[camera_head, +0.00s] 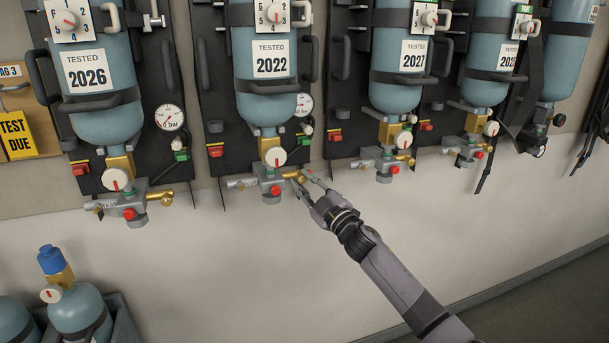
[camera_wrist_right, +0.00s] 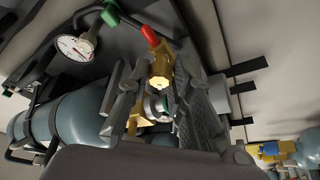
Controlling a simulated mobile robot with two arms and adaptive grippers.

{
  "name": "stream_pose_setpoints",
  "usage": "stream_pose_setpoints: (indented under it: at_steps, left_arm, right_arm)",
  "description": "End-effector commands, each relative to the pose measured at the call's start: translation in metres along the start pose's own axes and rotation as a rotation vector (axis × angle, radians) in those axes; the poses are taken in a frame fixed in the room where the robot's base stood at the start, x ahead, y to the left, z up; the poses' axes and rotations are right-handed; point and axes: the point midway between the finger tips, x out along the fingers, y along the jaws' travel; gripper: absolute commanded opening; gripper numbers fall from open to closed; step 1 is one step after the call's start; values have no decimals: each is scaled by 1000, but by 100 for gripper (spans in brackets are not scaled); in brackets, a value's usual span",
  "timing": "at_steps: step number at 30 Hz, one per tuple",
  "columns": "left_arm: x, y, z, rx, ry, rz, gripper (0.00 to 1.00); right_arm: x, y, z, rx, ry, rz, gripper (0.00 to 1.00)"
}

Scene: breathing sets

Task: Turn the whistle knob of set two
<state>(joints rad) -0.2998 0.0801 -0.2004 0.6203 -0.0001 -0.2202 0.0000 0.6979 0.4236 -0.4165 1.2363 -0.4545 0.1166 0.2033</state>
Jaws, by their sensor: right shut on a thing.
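Set two is taken as the second set from the left, a blue cylinder (camera_head: 262,55) with a "TESTED 2022" label. Under it sits a grey valve block (camera_head: 268,190) with a red knob and a white dial with a red mark. A brass knob (camera_head: 295,176) sticks out from the block's right side. My right gripper (camera_head: 305,181) reaches it from the lower right and is shut on it. In the right wrist view the fingers stand either side of brass parts (camera_wrist_right: 160,76), and hide some of the valve. My left gripper is not in view.
Similar sets hang left and right, including the "2026" cylinder (camera_head: 95,80) and the "2027" cylinder (camera_head: 400,60). A pressure gauge (camera_head: 304,105) and a red switch (camera_head: 215,151) are nearby on the backboard. The pale wall below is clear. A small blue-capped cylinder (camera_head: 80,312) stands at lower left.

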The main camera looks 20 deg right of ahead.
Motion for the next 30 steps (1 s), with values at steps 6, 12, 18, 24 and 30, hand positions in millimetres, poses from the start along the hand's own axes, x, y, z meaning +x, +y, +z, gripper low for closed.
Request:
stream_pose_setpoints:
  at_steps: [6, 12, 18, 24, 30]
  left_arm:
    - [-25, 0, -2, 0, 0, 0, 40]
    - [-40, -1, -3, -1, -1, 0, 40]
    - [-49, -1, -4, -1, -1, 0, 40]
    - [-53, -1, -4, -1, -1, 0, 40]
    - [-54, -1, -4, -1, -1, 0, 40]
  right_arm:
    - [1, 4, -2, -181, -1, -75, 0]
    - [1, 4, -2, -309, -1, -127, 0]
    - [0, 3, -1, -394, -1, -161, 0]
    - [0, 2, -1, -436, 0, -178, 0]
    - [0, 1, 0, -448, 0, -182, 0]
